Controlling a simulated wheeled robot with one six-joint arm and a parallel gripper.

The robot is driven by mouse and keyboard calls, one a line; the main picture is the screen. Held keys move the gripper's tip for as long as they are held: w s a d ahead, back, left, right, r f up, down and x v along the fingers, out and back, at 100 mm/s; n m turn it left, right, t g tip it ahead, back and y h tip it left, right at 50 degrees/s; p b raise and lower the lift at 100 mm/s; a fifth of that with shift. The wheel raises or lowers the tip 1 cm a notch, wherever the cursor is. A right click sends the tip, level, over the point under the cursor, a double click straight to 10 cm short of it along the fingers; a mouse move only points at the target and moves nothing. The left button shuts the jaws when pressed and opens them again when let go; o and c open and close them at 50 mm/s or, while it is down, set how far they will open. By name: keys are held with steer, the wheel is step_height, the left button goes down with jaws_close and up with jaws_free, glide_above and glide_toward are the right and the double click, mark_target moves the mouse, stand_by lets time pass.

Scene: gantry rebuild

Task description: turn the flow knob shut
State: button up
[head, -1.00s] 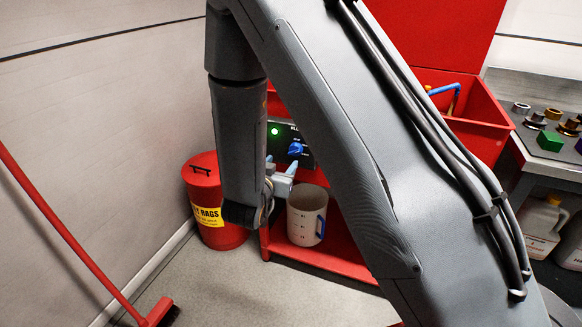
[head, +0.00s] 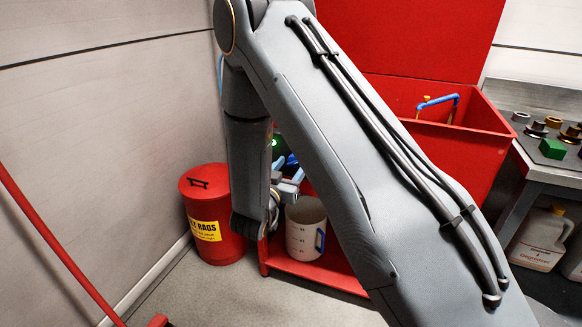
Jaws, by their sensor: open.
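The blue flow knob (head: 292,160) is on a dark panel on the front of the red parts washer. Only a small part of it shows between my gripper and my arm. A green light (head: 275,143) glows beside it, partly covered by my arm. My gripper (head: 288,170) is open and empty, with its light-blue fingertips just below the knob in the picture. I cannot tell whether the fingers touch the knob or are around it. The knob's pointer and the panel's lettering are hidden.
A white measuring jug (head: 304,232) stands on the red lower shelf, just below my gripper. A red rag bin (head: 214,215) is at left by the wall. The red washer basin (head: 455,150) and a steel bench with small parts are at right.

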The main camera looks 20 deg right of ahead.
steer(key=shift+c, duration=0.6)
steer(key=c, duration=0.9)
steer(key=shift+c, duration=0.2)
steer(key=shift+n+p, duration=0.3)
steer(key=n+p, duration=0.3)
steer(key=n, duration=0.2)
steer(key=shift+d+r+p, duration=0.1)
steer(key=shift+p, duration=0.25)
steer(key=n+p, duration=0.2)
steer(key=n, duration=0.4)
steer(key=shift+p, duration=0.35)
steer(key=shift+n, duration=0.3)
steer(key=o, duration=1.1)
steer(key=shift+c, duration=0.2)
